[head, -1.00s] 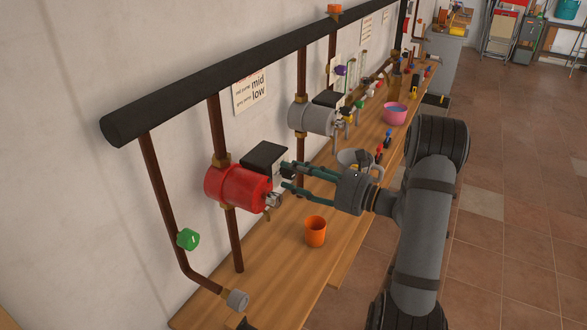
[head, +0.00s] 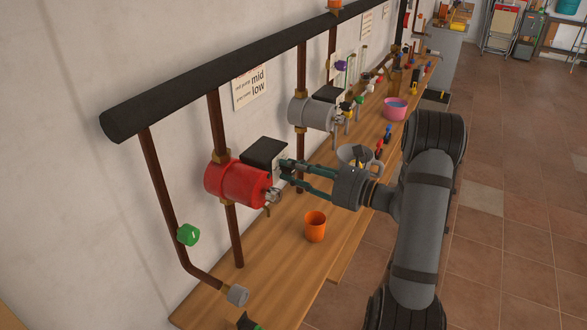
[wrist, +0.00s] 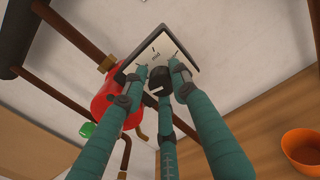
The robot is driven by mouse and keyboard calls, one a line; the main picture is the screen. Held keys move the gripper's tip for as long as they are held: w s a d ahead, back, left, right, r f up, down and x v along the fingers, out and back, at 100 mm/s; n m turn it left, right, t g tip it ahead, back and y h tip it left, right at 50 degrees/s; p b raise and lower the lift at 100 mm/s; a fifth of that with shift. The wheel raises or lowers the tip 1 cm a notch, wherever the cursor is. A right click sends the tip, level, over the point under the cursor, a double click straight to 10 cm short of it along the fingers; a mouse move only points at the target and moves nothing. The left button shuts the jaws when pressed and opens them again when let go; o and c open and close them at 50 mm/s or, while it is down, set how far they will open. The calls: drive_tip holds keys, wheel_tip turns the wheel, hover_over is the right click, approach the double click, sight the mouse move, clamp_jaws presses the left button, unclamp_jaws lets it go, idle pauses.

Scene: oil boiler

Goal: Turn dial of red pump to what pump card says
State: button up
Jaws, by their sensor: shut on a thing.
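The red pump (head: 232,184) hangs on a brown pipe at the left and also shows in the wrist view (wrist: 105,104). It carries a black-framed box (head: 264,152) whose pale dial face (wrist: 172,52) shows in the wrist view. A small word, apparently "mid", stands at its top. The black dial knob (wrist: 158,78) sits between my fingertips, partly covered; its pointer cannot be made out. My gripper (head: 284,171) has its green fingers shut on the knob. The pump card (head: 251,87) on the wall reads "mid" for the red pump and "low" for the grey pump.
The grey pump (head: 312,113) with its black box hangs further back. An orange cup (head: 315,226) stands on the wooden bench (head: 275,262) below my gripper. A green valve knob (head: 188,235) is at the left. A pink bowl (head: 395,108) stands further back.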

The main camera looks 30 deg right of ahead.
drive_tip(key=shift+d+r, duration=0.1)
drive_tip(key=shift+r, duration=0.1)
drive_tip(key=shift+c, duration=0.7)
drive_tip(key=shift+w+r+m, duration=0.1)
drive_tip(key=shift+m, duration=0.2)
drive_tip(key=shift+m+p, duration=0.3)
drive_tip(key=shift+p, duration=0.1)
drive_tip(key=m+p, duration=0.3)
drive_tip(key=m, duration=0.2)
drive_tip(key=shift+d+r+m+p, duration=0.1)
drive_tip(key=shift+d+m+p, duration=0.05)
drive_tip(key=shift+m+p, duration=0.25)
drive_tip(key=m+p, duration=0.4)
drive_tip(key=m, duration=0.2)
drive_tip(key=shift+d, duration=0.1)
drive_tip(key=m+p, duration=0.1)
drive_tip(key=m, duration=0.1)
drive_tip(key=m+p, duration=0.1)
drive_tip(key=shift+f+m, duration=0.2)
drive_tip(key=shift+m, duration=0.2)
drive_tip(key=shift+f+m+p, duration=0.2)
drive_tip(key=shift+m+p, duration=0.6)
drive_tip(key=shift+m, duration=0.7)
drive_tip(key=shift+f, duration=0.1)
clamp_jaws()
